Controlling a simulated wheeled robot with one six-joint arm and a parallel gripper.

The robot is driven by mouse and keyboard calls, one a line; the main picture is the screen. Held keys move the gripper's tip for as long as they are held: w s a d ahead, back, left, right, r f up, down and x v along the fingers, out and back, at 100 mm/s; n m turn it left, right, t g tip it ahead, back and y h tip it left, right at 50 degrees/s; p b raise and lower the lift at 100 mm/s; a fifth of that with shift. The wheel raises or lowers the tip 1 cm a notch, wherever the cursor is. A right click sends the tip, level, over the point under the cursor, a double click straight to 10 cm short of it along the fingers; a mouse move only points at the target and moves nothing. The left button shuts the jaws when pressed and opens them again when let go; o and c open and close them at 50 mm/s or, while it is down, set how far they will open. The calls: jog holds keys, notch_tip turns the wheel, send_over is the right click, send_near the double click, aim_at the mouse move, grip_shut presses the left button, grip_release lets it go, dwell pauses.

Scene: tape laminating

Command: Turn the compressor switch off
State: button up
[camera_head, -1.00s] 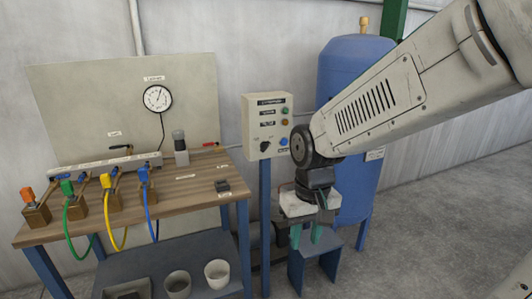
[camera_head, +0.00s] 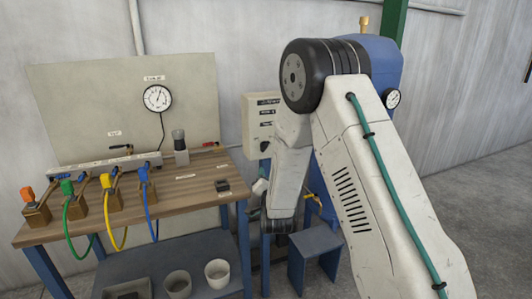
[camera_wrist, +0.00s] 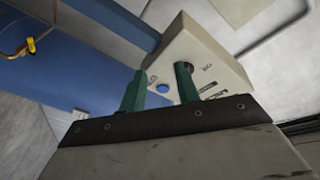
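The compressor control box (camera_head: 258,122) is a cream panel on a blue post. In the head view my arm hides its right side. The right finger overlaps the face; contact cannot be told.
A wooden workbench (camera_head: 190,190) with coloured hoses, clamps and a gauge board (camera_head: 95,100) stands left of the box. The blue tank (camera_head: 386,62) is behind my arm at the right. A blue stool (camera_head: 315,243) is below. Floor at the far right is clear.

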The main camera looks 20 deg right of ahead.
aim_at(265, 146)
jog(key=w+r, duration=0.2)
jog(key=w+d+r+m+t, duration=0.1)
jog(key=w+r, duration=0.1)
jog(key=w+d+r+t+h, duration=0.1)
jog(key=w+r, duration=0.1)
jog(key=shift+w+d+r, duration=0.2)
jog(key=shift+w+r, duration=0.05)
jog(key=shift+r, duration=0.05)
grip_shut()
